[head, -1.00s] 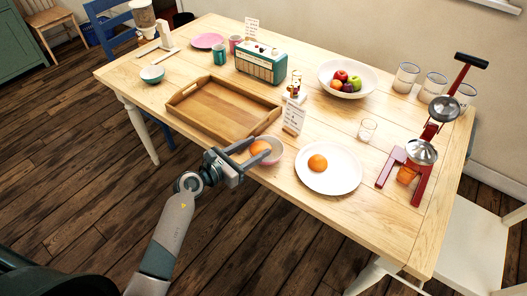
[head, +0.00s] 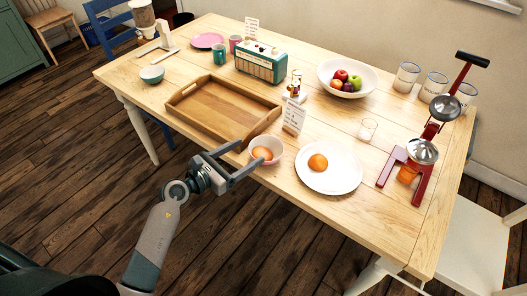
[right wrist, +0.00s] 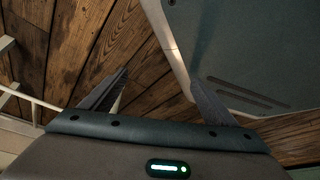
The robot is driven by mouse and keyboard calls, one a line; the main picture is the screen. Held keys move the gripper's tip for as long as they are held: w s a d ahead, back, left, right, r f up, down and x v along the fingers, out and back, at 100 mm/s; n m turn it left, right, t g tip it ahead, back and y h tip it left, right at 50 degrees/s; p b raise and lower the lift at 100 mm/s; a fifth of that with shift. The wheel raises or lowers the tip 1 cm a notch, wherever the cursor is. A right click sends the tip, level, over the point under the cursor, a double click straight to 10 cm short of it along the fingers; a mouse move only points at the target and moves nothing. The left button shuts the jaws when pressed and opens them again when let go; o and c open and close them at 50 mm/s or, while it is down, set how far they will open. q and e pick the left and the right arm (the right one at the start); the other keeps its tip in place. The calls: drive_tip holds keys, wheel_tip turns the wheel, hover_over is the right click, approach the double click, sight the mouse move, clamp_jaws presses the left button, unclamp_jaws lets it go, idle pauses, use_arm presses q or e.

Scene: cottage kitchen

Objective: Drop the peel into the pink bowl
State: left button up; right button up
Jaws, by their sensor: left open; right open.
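The pink bowl (head: 277,146) stands near the front edge of the table in the head view. An orange piece of peel (head: 262,153) lies inside it. My left gripper (head: 243,158) is open, just left of the bowl, with its fingers pointing at it and nothing between them. Whether a fingertip touches the bowl's rim I cannot tell. My right gripper (right wrist: 158,90) shows only in the right wrist view, open and empty above the wooden floor.
A white plate (head: 343,181) with an orange half (head: 318,162) stands right of the bowl. A wooden tray (head: 184,94) lies behind and left.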

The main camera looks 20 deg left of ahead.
use_arm(q)
drive_tip(key=b+v, duration=0.2)
drive_tip(key=v, duration=1.1)
drive_tip(key=shift+b, duration=0.3)
use_arm(e)
drive_tip(key=w+a+r+t+y, duration=0.1)
drive_tip(key=w+a+r+t, duration=0.2)
drive_tip(key=w, duration=0.6)
drive_tip(key=shift+w+a+r, duration=0.2)
drive_tip(key=shift+a+r, duration=0.15)
drive_tip(key=shift+a, duration=0.3)
use_arm(q)
drive_tip(key=shift+s+a, duration=0.1)
use_arm(e)
drive_tip(key=shift+s+d+f, duration=0.2)
drive_tip(key=shift+s+f, duration=0.05)
drive_tip(key=shift+s, duration=0.1)
